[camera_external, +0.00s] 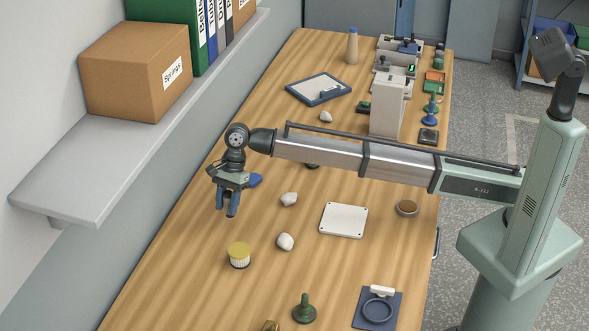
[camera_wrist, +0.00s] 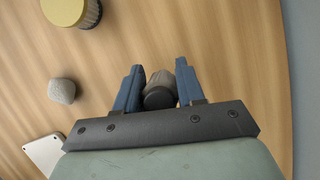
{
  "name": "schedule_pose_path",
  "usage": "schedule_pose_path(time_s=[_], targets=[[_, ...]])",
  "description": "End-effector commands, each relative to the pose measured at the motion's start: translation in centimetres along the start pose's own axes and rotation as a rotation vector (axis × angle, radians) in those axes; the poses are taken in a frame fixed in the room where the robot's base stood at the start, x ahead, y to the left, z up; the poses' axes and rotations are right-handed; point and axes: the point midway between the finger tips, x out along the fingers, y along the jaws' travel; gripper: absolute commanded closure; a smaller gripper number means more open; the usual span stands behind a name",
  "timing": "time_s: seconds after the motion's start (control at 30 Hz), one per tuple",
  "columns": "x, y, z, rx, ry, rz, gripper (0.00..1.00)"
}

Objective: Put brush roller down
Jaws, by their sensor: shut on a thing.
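My gripper (camera_external: 228,210) hangs above the left part of the wooden table, fingers pointing down. In the wrist view my gripper (camera_wrist: 160,70) has its two blue fingers on either side of a short grey roller with a dark end, the brush roller (camera_wrist: 159,93). The gripper is shut on it. In the external view the brush roller is mostly hidden by the fingers. The wooden table (camera_external: 180,285) shows bare below the gripper, and the gripper appears above the surface.
Pale stones (camera_external: 285,242) and a white plate (camera_external: 343,220) lie to the right. A blue object (camera_external: 255,180) lies behind the gripper. A shelf (camera_external: 130,160) overhangs on the left. The front-left table is clear.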

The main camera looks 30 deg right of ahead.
Motion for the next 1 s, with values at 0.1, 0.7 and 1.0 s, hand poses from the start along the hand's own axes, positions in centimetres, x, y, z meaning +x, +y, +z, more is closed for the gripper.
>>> schedule_pose_path(time_s=[0.1,0.7,1.0], targets=[[1.3,0.1,-0.6,0.000,0.000,0.000,0.92],[3.1,0.0,-1.3,0.000,0.000,-0.001,0.59],[3.1,0.0,-1.3,0.000,0.000,-0.001,0.36]])
